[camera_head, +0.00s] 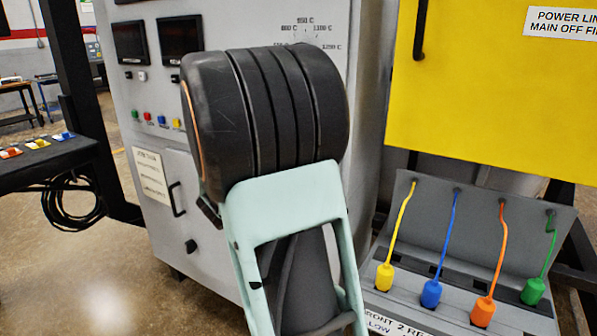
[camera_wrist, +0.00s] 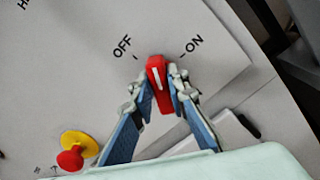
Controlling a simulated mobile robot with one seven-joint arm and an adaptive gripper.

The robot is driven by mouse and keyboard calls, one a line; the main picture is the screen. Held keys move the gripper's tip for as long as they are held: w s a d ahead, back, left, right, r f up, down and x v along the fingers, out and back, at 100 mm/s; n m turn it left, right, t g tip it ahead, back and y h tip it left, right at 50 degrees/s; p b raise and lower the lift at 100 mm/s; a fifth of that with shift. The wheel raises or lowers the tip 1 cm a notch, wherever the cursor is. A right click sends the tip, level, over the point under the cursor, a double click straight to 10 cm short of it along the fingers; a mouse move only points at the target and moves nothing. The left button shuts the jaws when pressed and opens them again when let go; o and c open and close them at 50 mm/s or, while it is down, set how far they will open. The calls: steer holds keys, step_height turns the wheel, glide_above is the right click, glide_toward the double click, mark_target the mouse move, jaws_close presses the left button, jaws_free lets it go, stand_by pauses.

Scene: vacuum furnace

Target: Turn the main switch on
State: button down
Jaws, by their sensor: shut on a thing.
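The main switch (camera_wrist: 157,75) is a red handle with a white line, on a light grey panel in the wrist view. The OFF label (camera_wrist: 122,46) is to its upper left and the ON label (camera_wrist: 194,43) to its upper right. The handle's tip points up between the two marks, leaning slightly left. My gripper (camera_wrist: 162,88) is shut on the handle, one finger on each side. In the head view my arm hides the switch and the gripper.
A red mushroom button (camera_wrist: 70,159) on a yellow base is at the wrist view's lower left. In the head view, a grey cabinet (camera_head: 150,100) stands behind my arm. A yellow panel (camera_head: 470,90) and a box with coloured plugs (camera_head: 520,240) are at right.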

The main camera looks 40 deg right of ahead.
steer(key=m+b, duration=0.3)
steer(key=b, duration=0.3)
steer(key=f+m+b, duration=0.1)
steer(key=m+b, duration=0.2)
steer(key=b, duration=0.3)
steer(key=shift+s+f+m+b, duration=0.1)
steer(key=shift+f+m+b, duration=0.1)
steer(key=shift+m+b, duration=0.15)
steer(key=m+b, duration=0.3)
steer(key=b, duration=0.2)
steer(key=m+b, duration=0.1)
steer(key=b, duration=0.2)
steer(key=shift+r+m, duration=0.2)
steer(key=shift+m, duration=0.15)
steer(key=shift+b, duration=0.3)
steer(key=shift+r, duration=0.1)
steer(key=c, duration=1.9)
jaws_free()
steer(key=shift+r, duration=0.1)
